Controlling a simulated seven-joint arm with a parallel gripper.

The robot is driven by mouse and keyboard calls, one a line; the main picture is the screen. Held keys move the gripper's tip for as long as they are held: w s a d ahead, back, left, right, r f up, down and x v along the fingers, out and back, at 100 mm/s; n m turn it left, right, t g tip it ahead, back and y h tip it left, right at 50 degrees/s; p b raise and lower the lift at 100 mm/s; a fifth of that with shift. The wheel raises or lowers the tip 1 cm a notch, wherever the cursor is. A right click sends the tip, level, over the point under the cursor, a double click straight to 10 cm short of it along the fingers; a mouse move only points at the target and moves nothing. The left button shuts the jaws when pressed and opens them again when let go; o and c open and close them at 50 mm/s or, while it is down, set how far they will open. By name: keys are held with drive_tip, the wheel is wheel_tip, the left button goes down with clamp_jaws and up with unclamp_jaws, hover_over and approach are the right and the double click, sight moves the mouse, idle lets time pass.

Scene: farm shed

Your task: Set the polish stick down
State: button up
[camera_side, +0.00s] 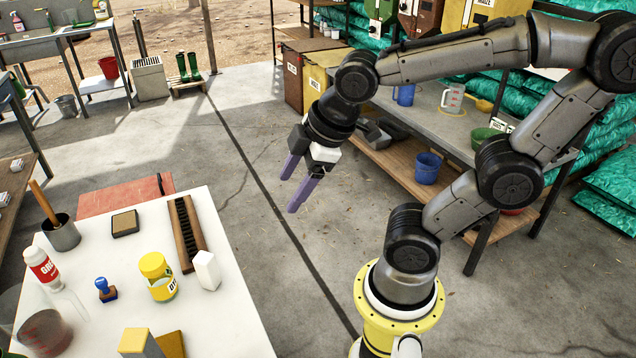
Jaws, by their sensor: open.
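My gripper (289,194) has two purple fingers, apart and empty. It hangs over the concrete floor to the right of the white table (235,310), clear of everything on it. No label marks a polish stick. A white block-like bar (206,270) stands near the table's right edge and may be it, but I cannot tell. It is beside a long brown wooden piece with a dark slotted strip (186,236) and a yellow jar (158,276).
On the table are a blue-handled stamp (106,290), a dark pad (125,223), a grey cup (61,233) with a wooden handle, a red-labelled bottle (42,267) and a yellow block (139,343). A shelf unit (450,128) stands behind my arm. Open floor lies between.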

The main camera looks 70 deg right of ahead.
drive_tip(key=s+m, duration=0.1)
drive_tip(key=m, duration=0.1)
drive_tip(key=s+m, duration=0.2)
drive_tip(key=s+r+m, duration=0.1)
drive_tip(key=m, duration=0.2)
drive_tip(key=shift+s, duration=0.25)
